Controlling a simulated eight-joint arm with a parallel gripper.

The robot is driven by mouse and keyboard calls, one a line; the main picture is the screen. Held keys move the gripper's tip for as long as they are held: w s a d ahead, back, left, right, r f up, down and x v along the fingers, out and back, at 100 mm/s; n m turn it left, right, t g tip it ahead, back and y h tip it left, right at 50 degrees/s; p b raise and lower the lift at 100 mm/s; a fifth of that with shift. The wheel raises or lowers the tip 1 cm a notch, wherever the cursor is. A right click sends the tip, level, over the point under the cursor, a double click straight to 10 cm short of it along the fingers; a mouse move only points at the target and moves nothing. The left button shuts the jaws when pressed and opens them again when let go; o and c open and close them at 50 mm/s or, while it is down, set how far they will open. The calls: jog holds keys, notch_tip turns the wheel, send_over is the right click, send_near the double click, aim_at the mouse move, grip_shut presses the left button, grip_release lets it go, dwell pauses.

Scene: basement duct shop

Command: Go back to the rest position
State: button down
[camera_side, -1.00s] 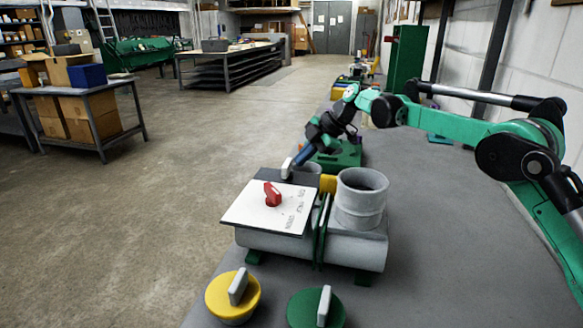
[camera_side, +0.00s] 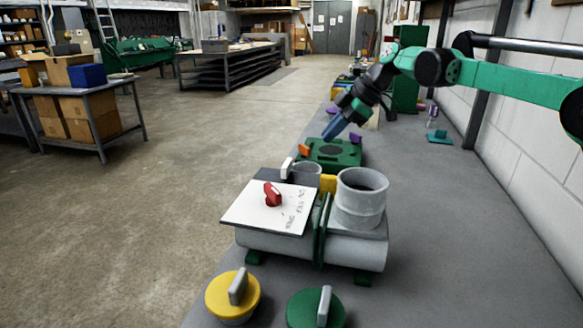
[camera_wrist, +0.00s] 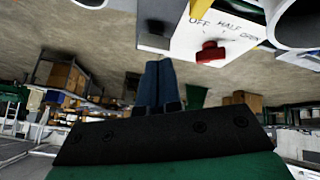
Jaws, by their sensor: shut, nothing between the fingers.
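My gripper (camera_side: 333,130) is shut and empty, its blue fingers together in the air above the green block (camera_side: 333,152) on the bench. In the wrist view my gripper (camera_wrist: 152,68) shows its two blue fingers side by side. The grey duct fitting (camera_side: 345,248) stands nearer the camera. On it are a white plate with printed words (camera_side: 262,217), a red knob (camera_side: 272,194) and a grey round collar (camera_side: 360,200). The red knob also shows in the wrist view (camera_wrist: 211,54). My gripper is apart from all of these.
A yellow cap (camera_side: 222,300) and a green cap (camera_side: 306,308) with grey handles lie at the bench's near end. A green upright box (camera_side: 406,90) stands farther back, near the white wall. The bench (camera_side: 440,230) is clear on the right.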

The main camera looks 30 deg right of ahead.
jog(key=s+a+f+m+h, duration=0.1)
jog(key=s+a+m, duration=0.1)
jog(key=s+m, duration=0.6)
jog(key=s+a+f+m, duration=0.1)
jog(key=s+a+m, duration=0.1)
jog(key=s+m, duration=0.6)
jog(key=s+d+f+n+t+h, duration=0.1)
jog(key=s+f+n+t+h, duration=0.1)
jog(key=s+f+h, duration=0.2)
jog(key=shift+s+d+f, duration=0.3)
jog(key=shift+s+f, duration=0.2)
jog(key=shift+s, duration=0.05)
